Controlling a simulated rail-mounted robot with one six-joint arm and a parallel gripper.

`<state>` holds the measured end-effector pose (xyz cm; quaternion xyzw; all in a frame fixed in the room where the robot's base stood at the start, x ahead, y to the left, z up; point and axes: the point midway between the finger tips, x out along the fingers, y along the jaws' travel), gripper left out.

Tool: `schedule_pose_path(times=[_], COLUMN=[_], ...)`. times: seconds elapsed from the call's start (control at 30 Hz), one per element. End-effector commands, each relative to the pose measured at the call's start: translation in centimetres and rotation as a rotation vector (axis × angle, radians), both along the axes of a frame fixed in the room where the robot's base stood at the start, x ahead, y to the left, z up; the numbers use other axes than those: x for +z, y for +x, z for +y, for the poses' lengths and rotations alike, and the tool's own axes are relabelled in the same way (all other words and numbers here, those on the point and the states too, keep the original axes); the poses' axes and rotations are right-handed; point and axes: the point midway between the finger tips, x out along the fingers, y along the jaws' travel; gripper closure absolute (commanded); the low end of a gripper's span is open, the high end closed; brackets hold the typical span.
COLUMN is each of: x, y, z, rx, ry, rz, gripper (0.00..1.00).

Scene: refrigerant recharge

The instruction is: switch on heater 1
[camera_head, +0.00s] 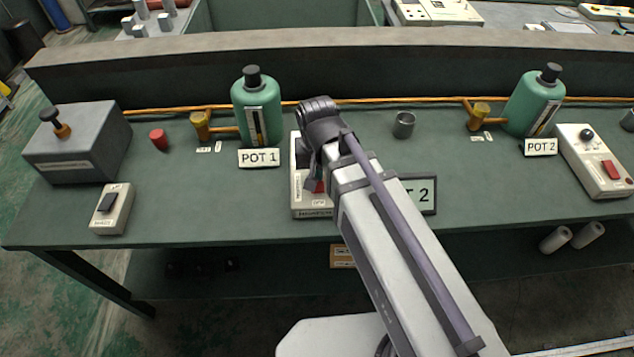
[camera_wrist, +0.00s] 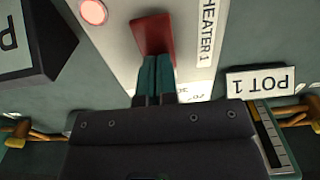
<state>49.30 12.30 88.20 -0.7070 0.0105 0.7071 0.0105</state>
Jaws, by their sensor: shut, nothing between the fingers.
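The heater 1 box (camera_head: 297,203) is pale and sits at the table's front middle, partly hidden behind my arm. It fills the upper middle of the wrist view, where its label (camera_wrist: 206,35) reads HEATER 1. Its red rocker switch (camera_wrist: 152,32) shows there, with a sliver of the switch (camera_head: 319,187) in the head view. A round lamp (camera_wrist: 94,11) on the box glows bright pink-red. My gripper (camera_wrist: 156,60) is shut and empty, its greenish fingertips at the lower edge of the switch. I cannot tell whether they touch it.
The green POT 1 bottle (camera_head: 257,110) stands behind and left of the box. A dark-framed sign (camera_head: 425,193) lies to the right, partly hidden. A second pale box (camera_head: 597,160) with a red switch is far right. A small switch box (camera_head: 111,208) and grey box (camera_head: 75,145) stand left.

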Motion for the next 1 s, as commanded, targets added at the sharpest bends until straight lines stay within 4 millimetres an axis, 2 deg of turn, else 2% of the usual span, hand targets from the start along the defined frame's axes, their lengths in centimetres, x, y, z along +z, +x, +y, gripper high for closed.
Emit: schedule_pose_path(times=[0.63, 1.0], x=[6.8, 6.9], y=[0.0, 0.0], z=[0.0, 0.0], rx=[0.000, 0.017], ry=[0.000, 0.000], rz=[0.000, 0.000], gripper=[1.00, 1.00])
